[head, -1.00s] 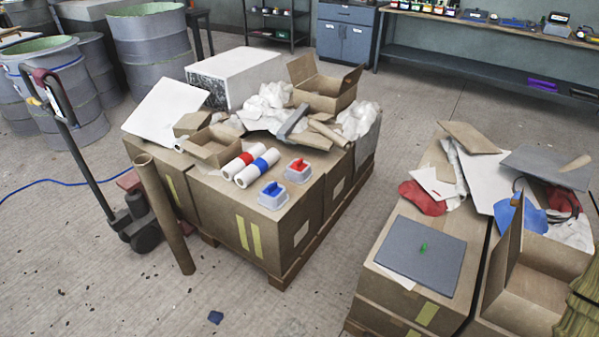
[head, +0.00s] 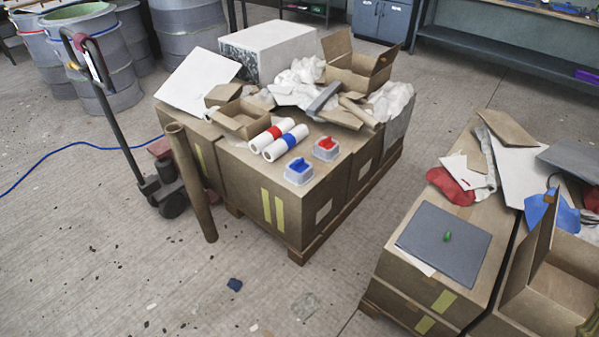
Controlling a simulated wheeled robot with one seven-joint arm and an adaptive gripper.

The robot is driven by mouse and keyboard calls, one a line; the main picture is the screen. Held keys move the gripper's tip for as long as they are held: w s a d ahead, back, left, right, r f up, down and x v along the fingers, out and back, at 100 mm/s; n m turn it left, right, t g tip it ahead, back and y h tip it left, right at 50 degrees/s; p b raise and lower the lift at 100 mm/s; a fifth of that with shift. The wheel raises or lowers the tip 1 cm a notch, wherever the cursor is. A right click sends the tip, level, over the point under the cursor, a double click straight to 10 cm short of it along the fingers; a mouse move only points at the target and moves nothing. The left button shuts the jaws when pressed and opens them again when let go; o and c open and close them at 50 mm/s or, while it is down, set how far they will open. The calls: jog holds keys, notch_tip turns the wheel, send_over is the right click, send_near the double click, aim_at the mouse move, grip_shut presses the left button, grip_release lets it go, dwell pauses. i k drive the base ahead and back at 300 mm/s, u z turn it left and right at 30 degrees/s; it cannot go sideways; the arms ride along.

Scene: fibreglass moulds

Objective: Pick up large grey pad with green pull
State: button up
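The large grey pad (head: 425,244) lies flat on top of a cardboard box (head: 402,274) at the right in the head view. Its small green pull (head: 447,237) stands up near the middle of the pad. A sheet of white paper sticks out from under the pad's front left edge. The pad's top is clear, with nothing resting on it. My gripper is not in view.
An open carton (head: 555,285) stands right of the pad. A floor aisle separates the stacks.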

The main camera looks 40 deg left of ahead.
aim_at(454, 246)
jog(key=z, duration=0.1)
jog(key=k, duration=0.5)
jog(key=u, duration=1.25)
jog(key=i, duration=1.25)
jog(key=z, duration=0.85)
jog(key=i, duration=0.35)
jog(key=z, duration=0.35)
